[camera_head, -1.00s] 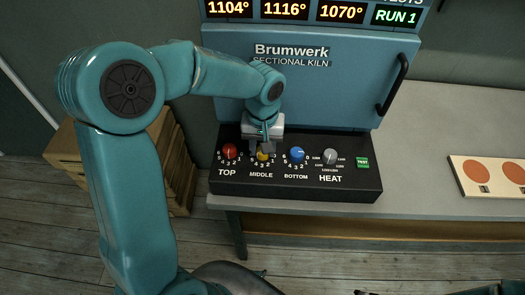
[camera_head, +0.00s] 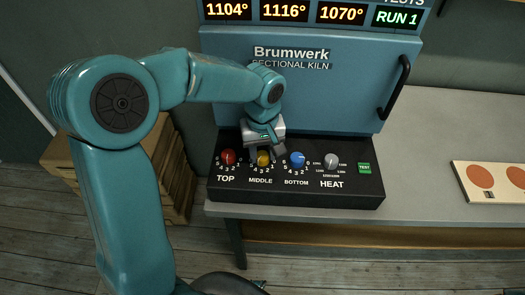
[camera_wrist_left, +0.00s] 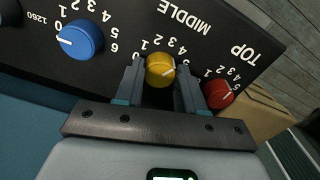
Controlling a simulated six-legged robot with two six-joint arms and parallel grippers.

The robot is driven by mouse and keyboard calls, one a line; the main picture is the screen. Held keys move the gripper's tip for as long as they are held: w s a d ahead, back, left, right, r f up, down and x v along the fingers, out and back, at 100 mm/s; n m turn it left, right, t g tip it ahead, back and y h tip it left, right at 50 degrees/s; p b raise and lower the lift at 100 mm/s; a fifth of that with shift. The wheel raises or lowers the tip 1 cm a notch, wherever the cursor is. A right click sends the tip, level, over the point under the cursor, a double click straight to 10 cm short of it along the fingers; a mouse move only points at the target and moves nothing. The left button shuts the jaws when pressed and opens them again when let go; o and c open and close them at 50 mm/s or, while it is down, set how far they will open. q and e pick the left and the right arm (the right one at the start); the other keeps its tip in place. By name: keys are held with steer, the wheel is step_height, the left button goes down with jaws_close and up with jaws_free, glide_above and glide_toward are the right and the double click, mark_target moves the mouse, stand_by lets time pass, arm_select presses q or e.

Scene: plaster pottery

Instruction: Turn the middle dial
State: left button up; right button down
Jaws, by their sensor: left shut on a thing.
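The middle dial is a yellow knob (camera_head: 263,159) marked MIDDLE on the black control panel (camera_head: 225,190), between the red TOP dial (camera_head: 228,157) and the blue BOTTOM dial (camera_head: 297,159). My left gripper (camera_head: 265,154) reaches down to it from above. In the left wrist view the yellow knob (camera_wrist_left: 160,69) sits between the two fingers of my left gripper (camera_wrist_left: 160,85), which is shut on it. The knob's white pointer line shows there, slanted. My right gripper is not in view.
The blue kiln (camera_head: 310,85) stands behind the panel, with a black door handle (camera_head: 397,88). Its display reads 1104°, 1116°, 1070° and RUN 1. A grey HEAT dial (camera_head: 331,160) and green TEST button (camera_head: 364,168) are right. A board with orange discs (camera_head: 491,182) lies farther right.

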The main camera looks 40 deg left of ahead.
mark_target(262, 155)
arm_select(q)
steer(key=o, duration=0.7)
steer(key=shift+w+a, duration=0.1)
steer(key=o, duration=0.3)
steer(key=shift+w+a, duration=0.1)
steer(key=shift+o, duration=0.2)
steer(key=shift+r, duration=0.3)
step_height(262, 155, up, 16)
steer(key=p, duration=0.1)
steer(key=shift+f, duration=0.15)
